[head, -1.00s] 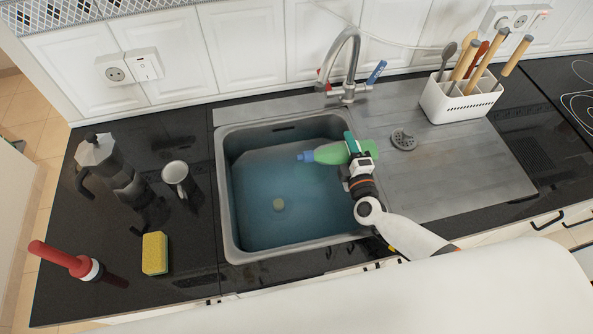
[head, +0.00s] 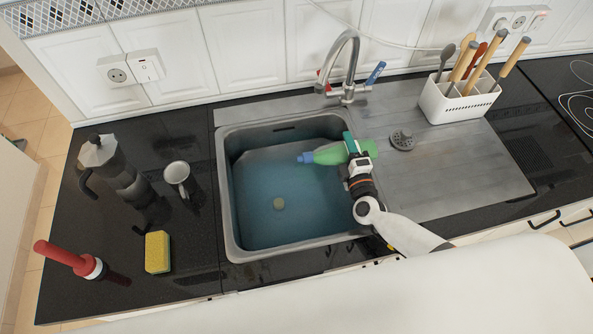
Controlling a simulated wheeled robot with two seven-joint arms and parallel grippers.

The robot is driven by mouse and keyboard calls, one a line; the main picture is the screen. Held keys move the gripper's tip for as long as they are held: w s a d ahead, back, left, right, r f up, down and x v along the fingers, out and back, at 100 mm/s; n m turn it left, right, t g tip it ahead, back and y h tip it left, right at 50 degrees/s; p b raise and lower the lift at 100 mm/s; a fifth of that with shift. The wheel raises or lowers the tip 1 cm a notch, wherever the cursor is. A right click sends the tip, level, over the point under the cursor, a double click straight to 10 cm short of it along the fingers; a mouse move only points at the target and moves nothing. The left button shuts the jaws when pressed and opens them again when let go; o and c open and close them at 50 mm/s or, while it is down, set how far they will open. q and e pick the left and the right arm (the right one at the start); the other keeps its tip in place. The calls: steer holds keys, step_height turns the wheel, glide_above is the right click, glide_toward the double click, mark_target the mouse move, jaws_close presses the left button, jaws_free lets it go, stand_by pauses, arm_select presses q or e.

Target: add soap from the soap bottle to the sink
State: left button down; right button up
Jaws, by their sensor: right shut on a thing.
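The soap bottle (head: 328,155) is green with a blue cap. It lies tilted sideways over the right part of the sink, its cap pointing left. My right gripper (head: 352,149) is shut on the bottle near its base end, which sticks out to the right of the fingers. The sink (head: 230,232) is a grey metal basin holding bluish water, with a small round pale thing (head: 279,204) at its bottom. No soap stream can be made out at the cap. My left gripper is not in view.
A faucet (head: 348,92) stands behind the sink. A white utensil holder (head: 452,104) is at the back right of the drainboard (head: 450,180). To the left are a moka pot (head: 118,170), a mug (head: 177,175), a yellow sponge (head: 157,252) and a red-handled plunger (head: 62,256).

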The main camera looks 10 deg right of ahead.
steer(key=shift+r+n+p, duration=0.1)
steer(key=shift+n+p, duration=0.2)
steer(key=shift+p, duration=0.15)
steer(key=shift+f+n+p, duration=0.45)
steer(key=shift+n+p, duration=0.3)
steer(key=shift+n, duration=0.05)
stand_by(2.0)
steer(key=shift+a+r, duration=0.1)
steer(key=shift+r, duration=0.05)
